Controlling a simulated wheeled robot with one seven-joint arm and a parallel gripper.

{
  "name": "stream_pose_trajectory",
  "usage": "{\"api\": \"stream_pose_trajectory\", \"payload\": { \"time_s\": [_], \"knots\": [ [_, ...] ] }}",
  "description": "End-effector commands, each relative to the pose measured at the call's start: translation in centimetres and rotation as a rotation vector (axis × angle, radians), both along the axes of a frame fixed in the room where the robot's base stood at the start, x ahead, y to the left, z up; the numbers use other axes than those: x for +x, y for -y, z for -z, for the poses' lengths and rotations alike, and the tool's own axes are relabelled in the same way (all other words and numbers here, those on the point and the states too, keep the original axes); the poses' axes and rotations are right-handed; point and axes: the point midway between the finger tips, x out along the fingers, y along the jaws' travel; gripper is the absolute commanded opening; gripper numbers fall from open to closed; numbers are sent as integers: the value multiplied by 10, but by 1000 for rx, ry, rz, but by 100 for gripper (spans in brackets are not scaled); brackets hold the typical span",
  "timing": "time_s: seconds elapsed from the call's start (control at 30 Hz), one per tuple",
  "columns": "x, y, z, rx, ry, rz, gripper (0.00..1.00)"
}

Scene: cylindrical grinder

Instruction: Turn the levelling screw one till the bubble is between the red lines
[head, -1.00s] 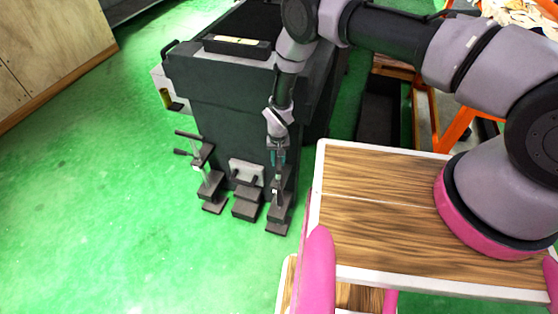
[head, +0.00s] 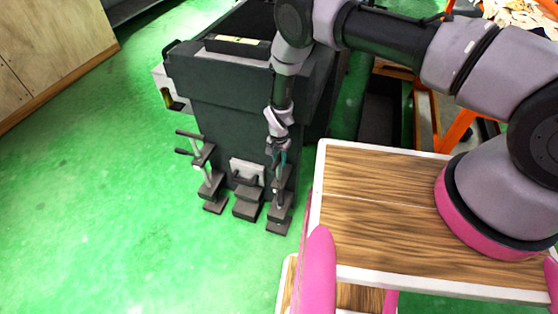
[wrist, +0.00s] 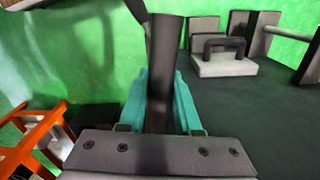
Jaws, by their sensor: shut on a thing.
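The levelling screw (head: 280,186) at the right front foot of the dark machine is in my gripper (head: 277,152). In the wrist view, the teal fingers of my gripper (wrist: 161,98) are shut on a dark upright bar (wrist: 163,65) of this screw. The fingers hide part of it. A second levelling screw (head: 202,165), with two handles, stands at the left front foot. A level (head: 238,46) with a pale yellowish vial lies on top of the machine. Its bubble and red lines are too small to make out.
The dark machine (head: 205,125) fills the middle, with a pale plate and black handle (wrist: 224,62) on its front. A wood-topped table (head: 385,205) stands close on the right. An orange frame (wrist: 40,140) is beside the machine. Green floor (head: 90,220) is clear on the left.

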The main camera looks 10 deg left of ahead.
Motion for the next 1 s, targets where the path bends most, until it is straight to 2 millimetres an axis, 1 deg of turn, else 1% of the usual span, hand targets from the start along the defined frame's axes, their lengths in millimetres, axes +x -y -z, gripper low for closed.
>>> {"api": "stream_pose_trajectory", "payload": {
  "time_s": [0.3,0.33,0.37,0.4,0.77,0.87,1.0],
  "knots": [
    [1,-1,-1,2,2,1,0],
    [1,-1,-1,2,2,1,36],
    [1,-1,-1,2,2,1,48],
    [1,-1,0,2,2,1,63],
    [0,0,-3,1,1,0,63],
    [1,-1,-13,3,2,0,63],
    [1,-1,-40,2,3,1,63]
  ]
}}
